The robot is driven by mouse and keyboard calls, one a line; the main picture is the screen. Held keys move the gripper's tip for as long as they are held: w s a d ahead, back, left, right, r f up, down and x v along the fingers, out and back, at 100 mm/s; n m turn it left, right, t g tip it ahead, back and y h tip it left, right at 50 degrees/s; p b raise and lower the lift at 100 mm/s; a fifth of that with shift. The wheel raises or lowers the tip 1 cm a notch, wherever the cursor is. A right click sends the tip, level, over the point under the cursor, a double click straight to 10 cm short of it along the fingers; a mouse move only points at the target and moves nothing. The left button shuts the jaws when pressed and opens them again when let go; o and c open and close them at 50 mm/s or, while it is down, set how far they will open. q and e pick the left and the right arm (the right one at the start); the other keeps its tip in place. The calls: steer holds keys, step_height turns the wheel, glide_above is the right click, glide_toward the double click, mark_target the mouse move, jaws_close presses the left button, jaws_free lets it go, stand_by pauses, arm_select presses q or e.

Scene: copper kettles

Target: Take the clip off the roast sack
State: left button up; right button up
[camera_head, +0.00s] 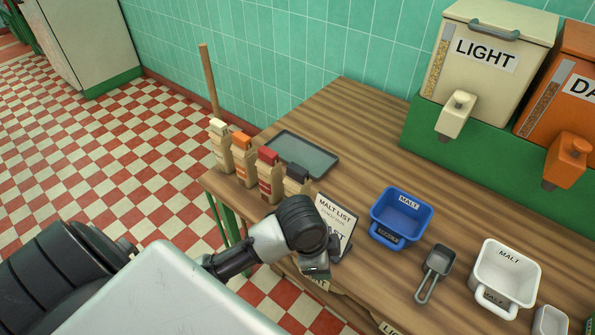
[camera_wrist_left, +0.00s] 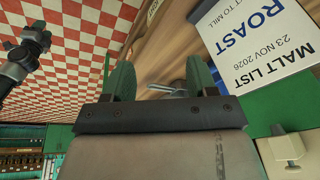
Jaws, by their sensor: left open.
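Several small sacks stand in a row at the left end of the counter in the head view. The nearest has a dark top (camera_head: 297,173) above a pale body; its label is not readable, and I cannot make out a separate clip. My left gripper (camera_head: 316,268) is in front of the malt list sign (camera_head: 335,222), nearer me than the dark-topped sack and apart from it. In the left wrist view its green fingers (camera_wrist_left: 161,82) are spread. A grey metallic piece (camera_wrist_left: 172,90) shows between them; I cannot tell what it is. The sign reads "ROAST" there (camera_wrist_left: 245,35).
A cream-topped sack (camera_head: 221,150), an orange-topped sack (camera_head: 243,160) and a red-topped sack (camera_head: 269,178) stand beside a dark tray (camera_head: 325,153). A blue malt tub (camera_head: 400,215), grey scoop (camera_head: 437,262) and white tub (camera_head: 507,270) lie right. Dispensers (camera_head: 490,75) stand behind.

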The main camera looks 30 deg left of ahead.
arm_select(q)
steer(key=w+a+r+m+g+y, duration=0.1)
steer(key=w+a+r+m, duration=0.15)
steer(key=w, duration=0.25)
steer(key=w+a+r+m+y, duration=0.1)
steer(key=w+a+r+m, duration=0.1)
steer(key=w+a, duration=0.15)
steer(key=m+g, duration=0.1)
steer(key=m, duration=0.2)
glide_toward(297, 168)
steer(key=shift+w+d+f+n, duration=0.1)
steer(key=shift+d+n, duration=0.15)
steer(key=shift+d, duration=0.1)
steer(key=shift+a, duration=0.3)
step_height(297, 168, down, 5)
steer(key=shift+w+r+p, duration=0.1)
steer(key=shift+p, duration=0.3)
step_height(297, 168, down, 4)
steer(key=shift+d+f+p, duration=0.15)
steer(key=shift+f+p, duration=0.1)
steer(key=shift+p, duration=0.55)
steer(key=shift+f, duration=0.5)
steer(key=c, duration=1)
arm_select(e)
step_height(297, 168, up, 3)
steer(key=shift+a+f, duration=0.15)
steer(key=shift+f, duration=0.05)
arm_select(q)
steer(key=shift+r, duration=0.1)
